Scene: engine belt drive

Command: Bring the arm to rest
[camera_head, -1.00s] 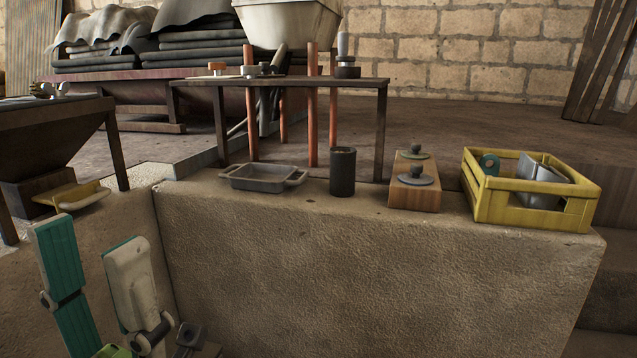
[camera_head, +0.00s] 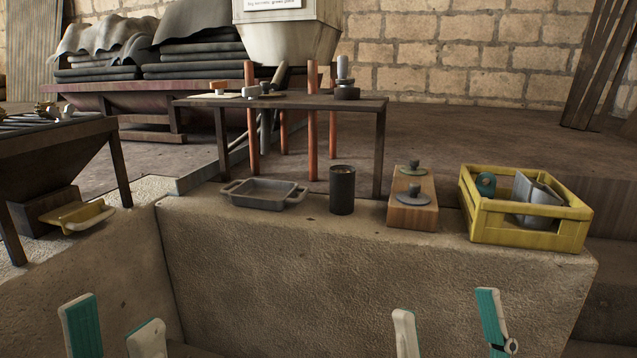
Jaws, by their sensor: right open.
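My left gripper (camera_head: 113,326) shows at the bottom left of the head view. Its two white and teal fingers stand apart with nothing between them. My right gripper (camera_head: 448,318) shows at the bottom right of centre. Its fingers are also wide apart and empty. Both stand in front of the stone ledge (camera_head: 370,280), touching none of the things on it. The arms behind the fingers are cut off by the bottom edge.
The ledge bears a grey tray (camera_head: 264,203), a dark cup (camera_head: 342,190), a wooden block with grey knobbed discs (camera_head: 412,215) and a yellow crate (camera_head: 520,234) with metal parts. A dark table (camera_head: 290,103) stands behind; another table (camera_head: 55,140) stands left.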

